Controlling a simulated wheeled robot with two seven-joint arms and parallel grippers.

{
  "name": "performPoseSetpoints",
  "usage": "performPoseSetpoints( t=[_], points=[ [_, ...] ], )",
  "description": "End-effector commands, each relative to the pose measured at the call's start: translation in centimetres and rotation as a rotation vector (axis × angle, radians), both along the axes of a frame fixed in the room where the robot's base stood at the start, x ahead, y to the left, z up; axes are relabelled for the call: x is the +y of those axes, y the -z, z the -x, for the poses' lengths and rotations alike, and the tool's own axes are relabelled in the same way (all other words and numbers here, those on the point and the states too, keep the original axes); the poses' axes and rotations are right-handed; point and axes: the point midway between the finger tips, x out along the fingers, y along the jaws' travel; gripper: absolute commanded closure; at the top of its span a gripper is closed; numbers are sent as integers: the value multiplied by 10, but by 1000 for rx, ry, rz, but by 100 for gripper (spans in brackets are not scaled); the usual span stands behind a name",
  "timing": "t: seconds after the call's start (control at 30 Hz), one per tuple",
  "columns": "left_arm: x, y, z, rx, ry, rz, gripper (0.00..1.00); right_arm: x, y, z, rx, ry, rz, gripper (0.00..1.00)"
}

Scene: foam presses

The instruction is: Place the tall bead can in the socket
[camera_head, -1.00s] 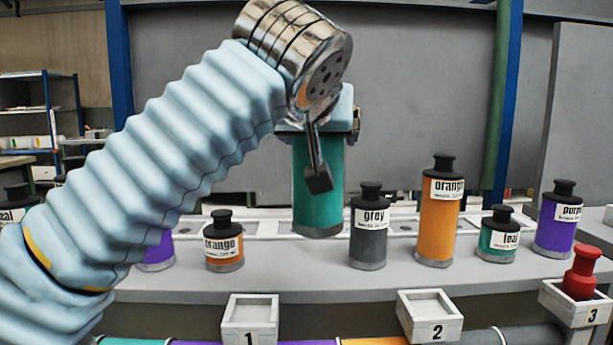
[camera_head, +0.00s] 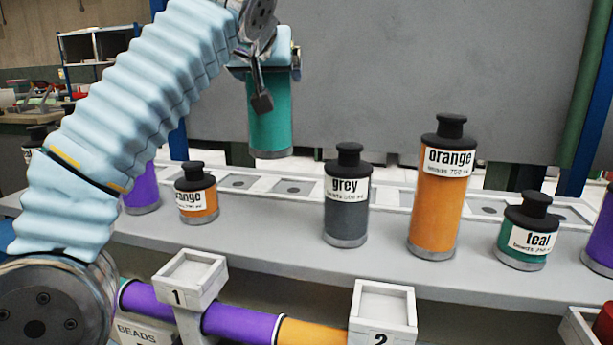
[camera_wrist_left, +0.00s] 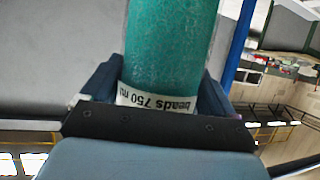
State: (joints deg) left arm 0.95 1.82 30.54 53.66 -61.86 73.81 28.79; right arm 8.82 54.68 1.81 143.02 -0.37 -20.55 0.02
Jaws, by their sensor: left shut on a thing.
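My left gripper (camera_head: 262,88) is shut on a tall teal bead can (camera_head: 270,128) and holds it upright in the air above the back of the shelf. The can's top is hidden by the gripper. In the left wrist view the teal can (camera_wrist_left: 170,45) sits between the fingers, with its label "beads 750 ml" upside down. A row of square sockets, one of them an empty socket (camera_head: 237,182), runs along the back of the shelf, below and beyond the can. My right gripper is not in view.
On the grey shelf (camera_head: 290,240) stand a short orange can (camera_head: 197,200), a grey can (camera_head: 347,215), a tall orange can (camera_head: 437,215), a short teal can (camera_head: 523,255) and purple cans (camera_head: 142,190). Numbered trays, tray 1 (camera_head: 190,272) and tray 2 (camera_head: 383,300), stand in front.

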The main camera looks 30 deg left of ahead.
Motion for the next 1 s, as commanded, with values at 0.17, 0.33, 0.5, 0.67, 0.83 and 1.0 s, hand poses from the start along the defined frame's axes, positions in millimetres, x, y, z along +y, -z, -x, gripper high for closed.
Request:
performPoseSetpoints(
  t=[0.17,0.33,0.5,0.67,0.83,1.0],
  points=[
    [7,12,-25,2,-3,0,80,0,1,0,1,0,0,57],
    [15,26,-57,3,-3,0,80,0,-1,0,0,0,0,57],
    [22,40,-88,2,-2,0,80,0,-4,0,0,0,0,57],
    [27,68,-107,2,-1,-1,80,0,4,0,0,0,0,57],
    [30,84,-121,-1,-1,-1,80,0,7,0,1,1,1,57],
    [32,93,-128,0,-2,-1,80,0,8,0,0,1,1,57]
  ],
)
